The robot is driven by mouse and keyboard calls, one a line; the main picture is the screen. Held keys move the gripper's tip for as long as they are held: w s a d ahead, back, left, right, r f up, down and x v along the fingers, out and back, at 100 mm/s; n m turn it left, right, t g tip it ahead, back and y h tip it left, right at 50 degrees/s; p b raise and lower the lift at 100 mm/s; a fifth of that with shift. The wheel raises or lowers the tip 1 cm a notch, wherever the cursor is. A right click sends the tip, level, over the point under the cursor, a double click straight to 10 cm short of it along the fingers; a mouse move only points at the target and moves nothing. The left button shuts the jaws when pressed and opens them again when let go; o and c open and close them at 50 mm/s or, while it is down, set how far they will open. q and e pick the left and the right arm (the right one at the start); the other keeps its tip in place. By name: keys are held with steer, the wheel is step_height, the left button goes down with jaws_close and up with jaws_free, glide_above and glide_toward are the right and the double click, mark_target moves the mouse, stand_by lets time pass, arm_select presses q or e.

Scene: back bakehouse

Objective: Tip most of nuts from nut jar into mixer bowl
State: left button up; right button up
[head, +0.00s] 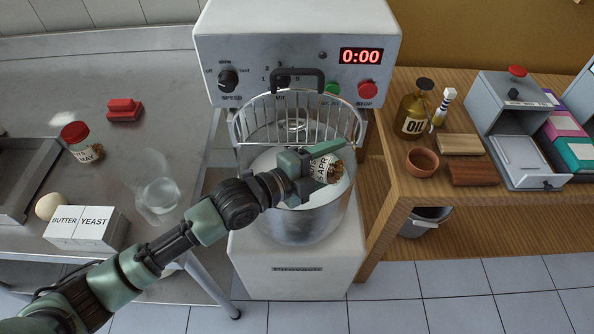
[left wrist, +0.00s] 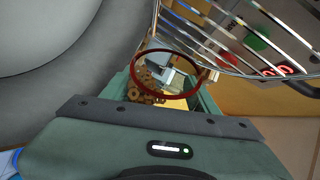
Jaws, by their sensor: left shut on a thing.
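My left gripper (head: 312,172) is shut on the nut jar (head: 325,169), a clear jar with a partly readable label. The gripper holds it tilted over the right part of the mixer bowl (head: 300,228). In the left wrist view the nut jar's red rim (left wrist: 136,83) shows with no lid on it, and brown nuts (left wrist: 150,94) lie inside. The steel bowl sits in the mixer and has pale contents (head: 265,162). I cannot tell whether any nuts are in the bowl, as my gripper hides part of it. My right gripper is not in view.
The mixer's wire guard (head: 296,120) stands behind the jar. The mixer (head: 225,55) display reads 0:00. An oil bottle (head: 413,112) stands on the right table.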

arm_select(q)
steer(key=shift+w, duration=0.15)
steer(key=shift+r, duration=0.15)
steer(key=shift+a, duration=0.1)
stand_by(0.4)
steer(key=shift+n+b, duration=0.3)
steer(key=shift+b, duration=0.05)
steer(key=shift+h, duration=0.3)
steer(key=shift+r, duration=0.15)
steer(key=shift+a+r+n+b, duration=0.1)
steer(key=shift+n+b, duration=0.2)
steer(key=shift+b, duration=0.15)
stand_by(0.4)
steer(key=shift+w+a+r+n+h+b, duration=0.25)
steer(key=shift+n+h+b, duration=0.2)
steer(key=shift+b, duration=0.25)
stand_by(1.1)
